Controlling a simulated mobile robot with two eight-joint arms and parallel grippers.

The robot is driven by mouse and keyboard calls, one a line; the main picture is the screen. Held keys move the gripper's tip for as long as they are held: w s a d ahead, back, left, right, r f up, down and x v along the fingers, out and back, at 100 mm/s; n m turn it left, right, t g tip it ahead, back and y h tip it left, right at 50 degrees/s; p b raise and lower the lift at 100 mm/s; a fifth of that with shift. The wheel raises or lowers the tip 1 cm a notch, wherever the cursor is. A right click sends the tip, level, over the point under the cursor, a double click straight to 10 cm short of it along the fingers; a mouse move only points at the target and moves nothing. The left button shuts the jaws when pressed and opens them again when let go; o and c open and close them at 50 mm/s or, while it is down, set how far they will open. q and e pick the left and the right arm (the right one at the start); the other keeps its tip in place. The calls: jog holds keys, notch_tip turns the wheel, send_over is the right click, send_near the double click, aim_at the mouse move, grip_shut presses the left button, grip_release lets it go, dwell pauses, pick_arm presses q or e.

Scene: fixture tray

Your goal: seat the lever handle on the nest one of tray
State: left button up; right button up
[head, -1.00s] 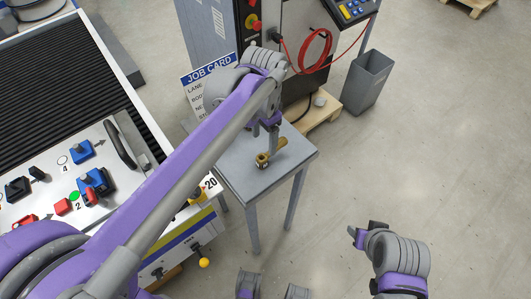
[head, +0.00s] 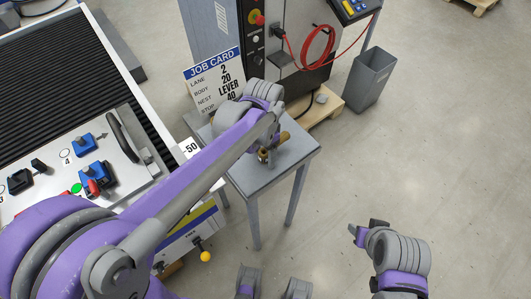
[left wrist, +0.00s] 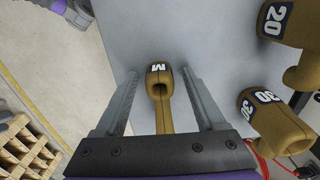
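Small brass-coloured parts lie on a grey side table (head: 235,165). In the head view, my left gripper (head: 268,152) is low over the table and hides most of the brass (head: 263,155). The tray (head: 40,205) is a pale panel at the left with blue and red fixtures; nest one is not clear.
Other brass parts, marked 20 (left wrist: 275,22) and 30 (left wrist: 272,122), lie close on the right in the left wrist view. A job card (head: 212,72) stands behind the table. A cabinet with a red hose (head: 315,47) and a grey bin (head: 369,78) are beyond. Floor at right is clear.

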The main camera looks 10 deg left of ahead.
pick_arm(q)
grip_shut()
dwell(0.3)
notch_tip(320, 180, up, 10)
jog(key=shift+p, duration=0.45)
jog(key=shift+r, duration=0.1)
notch_tip(320, 180, up, 3)
jog(key=shift+r+p, duration=0.15)
jog(key=shift+p, duration=1.05)
jog(key=shift+s, duration=0.15)
